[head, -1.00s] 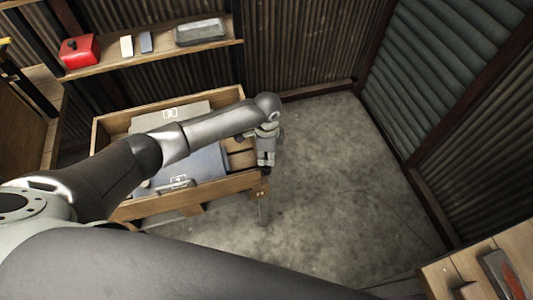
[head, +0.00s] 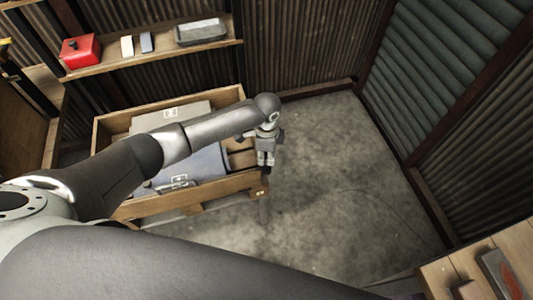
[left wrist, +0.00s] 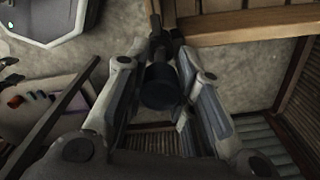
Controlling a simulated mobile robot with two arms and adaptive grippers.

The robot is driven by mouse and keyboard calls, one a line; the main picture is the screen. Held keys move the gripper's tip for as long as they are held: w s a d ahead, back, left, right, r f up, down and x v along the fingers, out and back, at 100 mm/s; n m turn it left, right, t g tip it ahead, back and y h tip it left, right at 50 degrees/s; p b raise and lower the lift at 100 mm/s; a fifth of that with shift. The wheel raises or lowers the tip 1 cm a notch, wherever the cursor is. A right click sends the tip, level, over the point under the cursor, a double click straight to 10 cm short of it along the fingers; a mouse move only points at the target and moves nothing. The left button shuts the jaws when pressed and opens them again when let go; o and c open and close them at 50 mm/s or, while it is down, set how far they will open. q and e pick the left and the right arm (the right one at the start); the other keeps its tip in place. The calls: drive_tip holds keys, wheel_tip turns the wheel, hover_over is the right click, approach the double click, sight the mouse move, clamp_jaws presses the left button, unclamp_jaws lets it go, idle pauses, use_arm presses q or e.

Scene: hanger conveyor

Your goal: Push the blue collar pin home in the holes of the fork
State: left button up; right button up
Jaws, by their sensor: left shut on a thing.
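My left gripper (head: 265,165) points down beside the front right corner of the wooden crate in the head view. In the left wrist view its fingers (left wrist: 163,42) close together on a dark, bluish round piece, which I take for the blue collar pin (left wrist: 160,86). The pin's round end faces the camera, and its far end is hidden between the fingers. I cannot make out the fork or its holes in either view. My right gripper is not in view.
The wooden crate (head: 228,188) holds a grey case (head: 190,112) and a blue-grey case (head: 207,163). A shelf (head: 150,57) behind carries a red box (head: 80,50) and a grey tray (head: 201,32). A wooden bench (head: 455,272) stands at lower right. The floor between is clear.

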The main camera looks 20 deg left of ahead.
use_arm(q)
drive_tip(key=shift+f, duration=1.8)
idle(4.6)
